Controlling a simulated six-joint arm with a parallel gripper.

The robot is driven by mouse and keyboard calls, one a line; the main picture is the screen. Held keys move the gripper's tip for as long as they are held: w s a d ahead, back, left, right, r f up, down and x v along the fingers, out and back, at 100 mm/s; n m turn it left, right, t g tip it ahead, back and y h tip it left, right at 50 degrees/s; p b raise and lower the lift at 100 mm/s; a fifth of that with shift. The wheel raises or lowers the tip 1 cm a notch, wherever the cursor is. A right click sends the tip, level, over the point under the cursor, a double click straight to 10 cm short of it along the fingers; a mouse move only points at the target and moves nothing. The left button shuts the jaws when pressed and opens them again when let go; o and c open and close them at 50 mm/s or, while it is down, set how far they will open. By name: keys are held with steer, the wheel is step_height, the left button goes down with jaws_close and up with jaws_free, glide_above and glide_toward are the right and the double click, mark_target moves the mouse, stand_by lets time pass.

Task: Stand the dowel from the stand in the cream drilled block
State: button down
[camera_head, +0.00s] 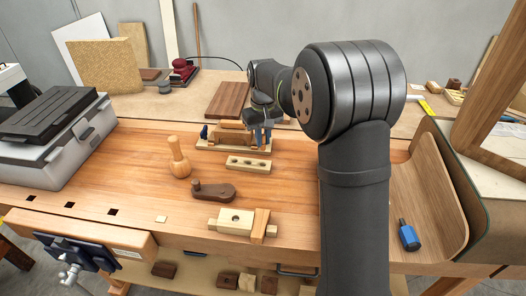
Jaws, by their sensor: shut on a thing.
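The cream drilled block (247,169) lies on the workbench near the middle, with a row of dark holes in its top. My gripper (262,140) points down behind the block's right end, over the right part of a pale wooden base (203,144) with brown and blue parts on it. My gripper is shut on a thin piece, taken as the dowel, which is too small and too covered to make out clearly. I cannot tell whether it touches anything below. The stand cannot be told apart clearly.
A grey toolbox (55,143) stands at far left.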

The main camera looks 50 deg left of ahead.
step_height(320, 180, up, 9)
steer(key=shift+r, duration=0.1)
steer(key=shift+s+r, duration=0.2)
steer(key=shift+s, duration=0.1)
steer(key=s+d+f+n, duration=0.1)
steer(key=s+d+f, duration=0.3)
steer(key=s+d, duration=0.4)
steer(key=s+d+f+n, duration=0.2)
steer(key=s+d+f, duration=0.3)
steer(key=s, duration=0.6)
steer(key=shift+w+f, duration=0.15)
steer(key=shift+f, duration=2.05)
steer(key=shift+f, duration=0.95)
steer(key=c, duration=0.9)
jaws_free()
